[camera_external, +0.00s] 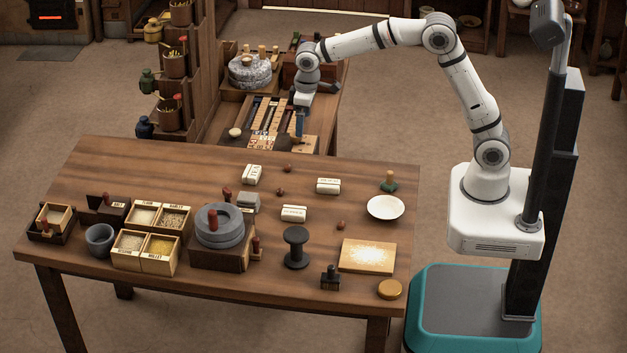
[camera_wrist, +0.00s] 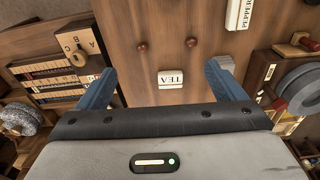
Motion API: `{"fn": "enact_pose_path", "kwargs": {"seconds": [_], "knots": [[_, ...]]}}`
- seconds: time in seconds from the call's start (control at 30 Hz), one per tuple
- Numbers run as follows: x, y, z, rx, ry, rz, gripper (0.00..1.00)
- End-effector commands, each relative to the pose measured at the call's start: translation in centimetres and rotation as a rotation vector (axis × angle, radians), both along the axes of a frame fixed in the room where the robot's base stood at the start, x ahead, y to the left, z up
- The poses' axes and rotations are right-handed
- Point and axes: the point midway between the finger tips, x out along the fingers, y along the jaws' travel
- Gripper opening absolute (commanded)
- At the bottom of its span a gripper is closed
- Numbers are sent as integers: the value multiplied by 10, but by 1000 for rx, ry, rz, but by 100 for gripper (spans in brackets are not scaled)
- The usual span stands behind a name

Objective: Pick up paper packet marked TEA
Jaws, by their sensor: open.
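No part of the packet is hidden in the wrist view.
A PEPPER packet (camera_wrist: 238,14) lies beyond TEA. Another white packet (camera_external: 328,185) lies rightward. Small brown knobs (camera_wrist: 141,47) stand near TEA. A grey block (camera_external: 248,201) and quern (camera_external: 220,228) stand nearer the front. A lettered rack (camera_wrist: 75,45) lies beyond the table.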

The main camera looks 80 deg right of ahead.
Motion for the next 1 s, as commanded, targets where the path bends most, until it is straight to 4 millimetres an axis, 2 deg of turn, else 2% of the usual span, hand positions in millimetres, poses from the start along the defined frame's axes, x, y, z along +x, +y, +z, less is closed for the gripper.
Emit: {"fn": "enact_pose_path", "kwargs": {"seconds": [0.03,0.2,0.4,0.6,1.0], "knots": [[21,2,-7,-1,10,-2,89],[79,7,-38,0,36,-10,89],[131,13,-83,-1,60,-17,89],[155,16,-114,-1,73,-22,89],[159,16,-151,-2,78,-24,89]]}}
